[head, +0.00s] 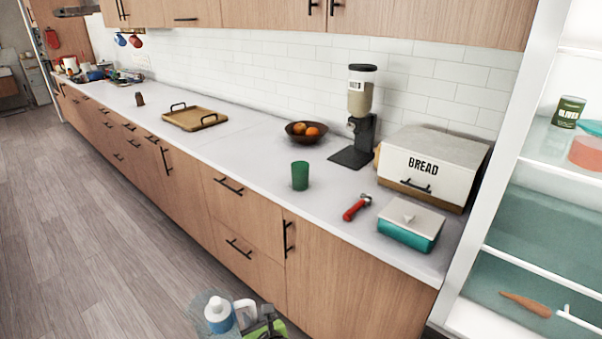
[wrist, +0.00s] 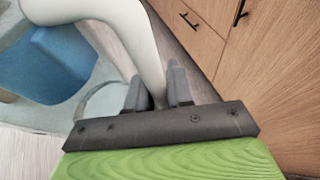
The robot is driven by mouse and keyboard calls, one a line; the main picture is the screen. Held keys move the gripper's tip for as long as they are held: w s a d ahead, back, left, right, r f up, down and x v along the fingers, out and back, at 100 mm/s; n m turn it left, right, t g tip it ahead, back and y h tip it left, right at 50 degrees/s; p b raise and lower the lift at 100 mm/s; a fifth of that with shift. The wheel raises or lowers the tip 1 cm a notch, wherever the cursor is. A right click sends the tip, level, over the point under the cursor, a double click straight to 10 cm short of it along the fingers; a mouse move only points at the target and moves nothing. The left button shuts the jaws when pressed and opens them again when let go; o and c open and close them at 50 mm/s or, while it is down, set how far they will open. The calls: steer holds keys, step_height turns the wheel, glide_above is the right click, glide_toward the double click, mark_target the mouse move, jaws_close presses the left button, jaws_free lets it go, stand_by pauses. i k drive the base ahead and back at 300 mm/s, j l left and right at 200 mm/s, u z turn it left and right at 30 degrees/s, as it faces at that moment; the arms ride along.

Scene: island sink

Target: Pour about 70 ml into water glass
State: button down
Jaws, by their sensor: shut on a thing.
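A green water glass (head: 300,175) stands upright on the white counter, near its front edge. My gripper (wrist: 157,82) is shut on the white handle of a pitcher (wrist: 118,38) in the wrist view. In the head view the pitcher (head: 218,310), clear with a blue and white top, is at the bottom edge, with my green gripper (head: 256,322) to its right. The pitcher is in front of the cabinets, lower in the picture than the glass and apart from it. Its lower part is cut off, and I cannot tell its water level.
The counter (head: 250,150) is clear left of the glass. A red-handled tool (head: 356,208), a teal box (head: 410,228) and a bread box (head: 432,165) are to its right. Behind it are a fruit bowl (head: 307,133) and a dispenser (head: 359,115). An open fridge (head: 545,180) stands at right.

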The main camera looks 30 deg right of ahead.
mark_target(300, 176)
steer(key=i+j+z, duration=0.35)
steer(key=i+j, duration=0.2)
steer(key=i+j+z, duration=0.2)
steer(key=j, duration=0.2)
steer(key=i+j+z, duration=0.35)
steer(key=j, duration=0.5)
steer(key=i+j+z, duration=0.2)
steer(key=j, duration=0.25)
steer(key=i+j+z, duration=0.2)
steer(key=j, duration=0.25)
steer(key=i+j+z, duration=0.15)
steer(key=j, duration=0.35)
